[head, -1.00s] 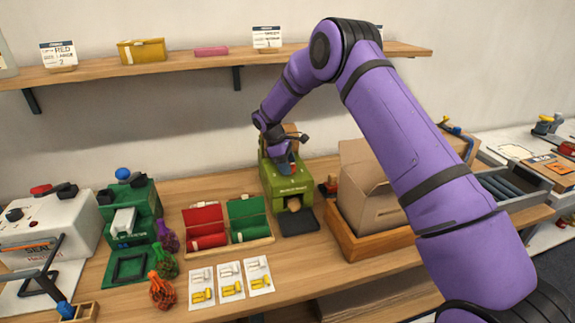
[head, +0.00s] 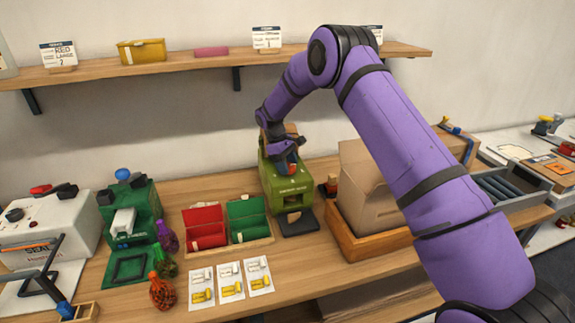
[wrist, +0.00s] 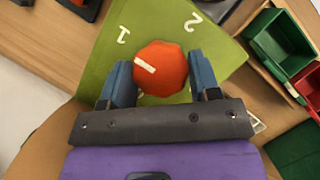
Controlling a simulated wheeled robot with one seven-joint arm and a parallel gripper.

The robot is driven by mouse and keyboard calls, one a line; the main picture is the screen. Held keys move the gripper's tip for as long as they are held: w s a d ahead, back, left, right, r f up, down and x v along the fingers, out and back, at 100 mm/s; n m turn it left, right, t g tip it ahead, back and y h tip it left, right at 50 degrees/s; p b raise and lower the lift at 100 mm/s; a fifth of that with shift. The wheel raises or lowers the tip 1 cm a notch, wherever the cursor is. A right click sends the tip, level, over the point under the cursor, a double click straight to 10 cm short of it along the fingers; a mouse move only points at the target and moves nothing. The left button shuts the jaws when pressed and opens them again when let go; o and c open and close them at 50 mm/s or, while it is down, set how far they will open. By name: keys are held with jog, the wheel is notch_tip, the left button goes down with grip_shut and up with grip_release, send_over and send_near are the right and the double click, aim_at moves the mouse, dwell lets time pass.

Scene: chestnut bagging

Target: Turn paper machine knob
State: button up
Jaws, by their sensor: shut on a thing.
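The green paper machine (head: 287,195) stands at the back of the table, right of the middle. A tan piece of paper (head: 294,216) lies at its front, over the dark tray (head: 300,227). In the wrist view, an orange-red octagonal knob (wrist: 160,66) sits on the machine's green top (wrist: 100,68). A white pointer line on the knob faces left, toward the white "1"; a "2" stands to the upper right. My gripper (wrist: 161,78) has its blue fingers shut on the knob's two sides. In the head view my gripper (head: 291,166) is over the machine's top, mostly hiding the knob.
An open red and green box (head: 228,244) stands left of the machine. A cardboard box (head: 365,195) in a wooden tray stands to the right. Packets (head: 230,285) lie in front. A shelf (head: 200,62) with label cards runs above.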

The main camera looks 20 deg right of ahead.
jog(key=o, duration=0.9)
jog(key=shift+r, duration=0.1)
jog(key=v, duration=1)
jog(key=shift+r, duration=0.3)
jog(key=shift+a, duration=0.1)
